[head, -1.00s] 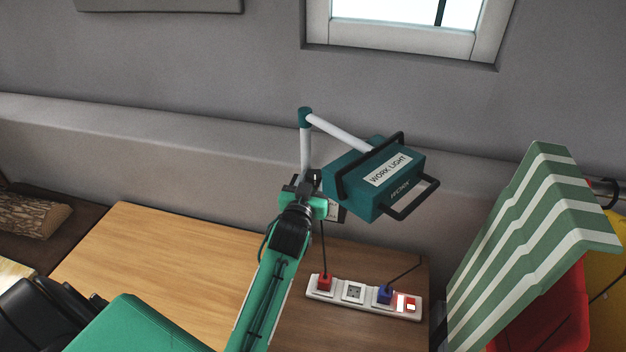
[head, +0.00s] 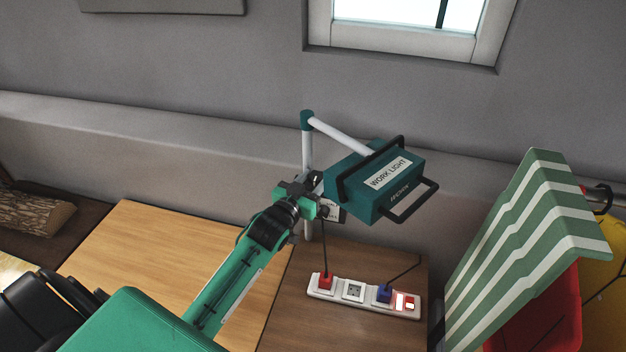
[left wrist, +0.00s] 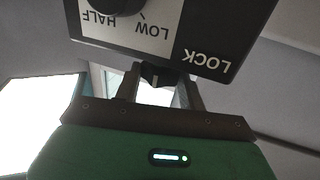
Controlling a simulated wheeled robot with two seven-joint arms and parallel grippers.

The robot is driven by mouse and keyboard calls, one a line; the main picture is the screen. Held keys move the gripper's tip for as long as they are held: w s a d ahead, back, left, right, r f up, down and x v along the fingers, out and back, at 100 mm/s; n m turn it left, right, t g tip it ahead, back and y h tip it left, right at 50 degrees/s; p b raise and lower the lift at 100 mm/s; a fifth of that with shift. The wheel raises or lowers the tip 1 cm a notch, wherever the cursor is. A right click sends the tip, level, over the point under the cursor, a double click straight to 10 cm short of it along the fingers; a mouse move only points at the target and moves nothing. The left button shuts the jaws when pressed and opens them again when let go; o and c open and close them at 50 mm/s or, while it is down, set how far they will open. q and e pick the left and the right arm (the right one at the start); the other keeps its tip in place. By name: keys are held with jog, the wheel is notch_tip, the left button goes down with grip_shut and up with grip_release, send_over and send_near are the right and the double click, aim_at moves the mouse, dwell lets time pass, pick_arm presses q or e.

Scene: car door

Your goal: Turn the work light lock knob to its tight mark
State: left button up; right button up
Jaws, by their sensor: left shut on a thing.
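The teal work light (head: 372,192) hangs on a white jointed arm above the table, with its name label facing up. In the left wrist view its dark panel (left wrist: 205,22) shows upside-down LOCK, LOW and HALF lettering. My left gripper (head: 317,183) is at the light's left side. In the left wrist view my left gripper (left wrist: 161,85) is shut on the small dark lock knob (left wrist: 158,76), which sits at the panel's edge by LOCK. A pale line shows on the knob. I cannot make out the tight mark. My right gripper is not in view.
A white power strip (head: 353,291) with red and blue plugs lies on the dark part of the table (head: 300,318), below the light. A green-striped cloth (head: 535,235) and red bin (head: 555,315) stand at right. The light wood tabletop (head: 150,245) is clear.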

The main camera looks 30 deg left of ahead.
pick_arm(q)
jog(key=shift+r, duration=0.1)
jog(key=o, duration=1)
jog(key=shift+c, duration=0.2)
jog(key=shift+s, duration=0.1)
jog(key=shift+s+f, duration=0.2)
jog(key=shift+s, duration=0.1)
jog(key=s+b, duration=0.5)
jog(key=s, duration=0.8)
jog(key=shift+a+r, duration=0.15)
jog(key=shift+a, duration=0.2)
